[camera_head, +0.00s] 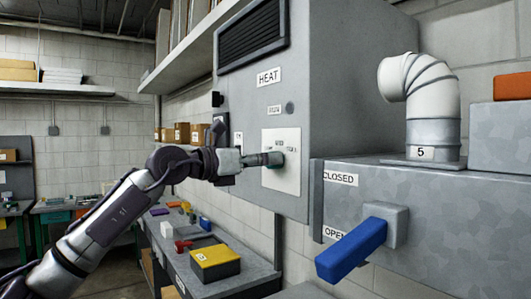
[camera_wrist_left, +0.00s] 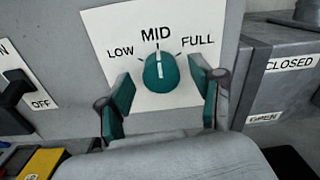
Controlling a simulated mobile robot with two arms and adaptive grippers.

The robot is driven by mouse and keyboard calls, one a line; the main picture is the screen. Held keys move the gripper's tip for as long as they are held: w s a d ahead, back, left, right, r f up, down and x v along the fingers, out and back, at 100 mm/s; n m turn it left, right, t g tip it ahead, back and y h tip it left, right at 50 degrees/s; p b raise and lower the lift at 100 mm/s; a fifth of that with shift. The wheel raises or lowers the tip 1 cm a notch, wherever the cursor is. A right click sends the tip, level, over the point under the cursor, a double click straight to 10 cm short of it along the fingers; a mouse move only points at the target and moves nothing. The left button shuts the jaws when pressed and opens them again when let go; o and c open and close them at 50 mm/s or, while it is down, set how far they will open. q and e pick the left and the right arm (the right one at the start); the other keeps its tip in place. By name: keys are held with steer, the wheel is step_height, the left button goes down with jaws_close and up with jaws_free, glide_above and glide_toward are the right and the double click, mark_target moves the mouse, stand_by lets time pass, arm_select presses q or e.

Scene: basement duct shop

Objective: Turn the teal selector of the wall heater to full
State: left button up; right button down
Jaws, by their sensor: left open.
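The wall heater (camera_head: 355,85) is a grey cabinet labelled HEAT, with a white dial plate (camera_head: 288,178) low on its front. In the left wrist view the teal selector (camera_wrist_left: 161,73) sits on this plate under LOW, MID and FULL. Its white line stands nearly upright, toward MID. My left gripper (camera_head: 272,159) is at the plate and hides the selector in the head view. In the left wrist view my left gripper (camera_wrist_left: 162,88) is open, with one teal-padded finger on each side of the selector and gaps between. My right gripper is not in view.
A black switch (camera_wrist_left: 16,87) marked OFF is left of the plate. Right of the heater, a duct box carries a blue lever (camera_head: 352,248) by OPEN that sticks out. A bench (camera_head: 228,285) with a yellow-topped box (camera_head: 215,262) stands below. A shelf (camera_head: 190,52) hangs above.

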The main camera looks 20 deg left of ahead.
arm_select(q)
steer(key=shift+w+d, duration=0.15)
steer(key=c, duration=1.2)
steer(key=shift+o, duration=0.3)
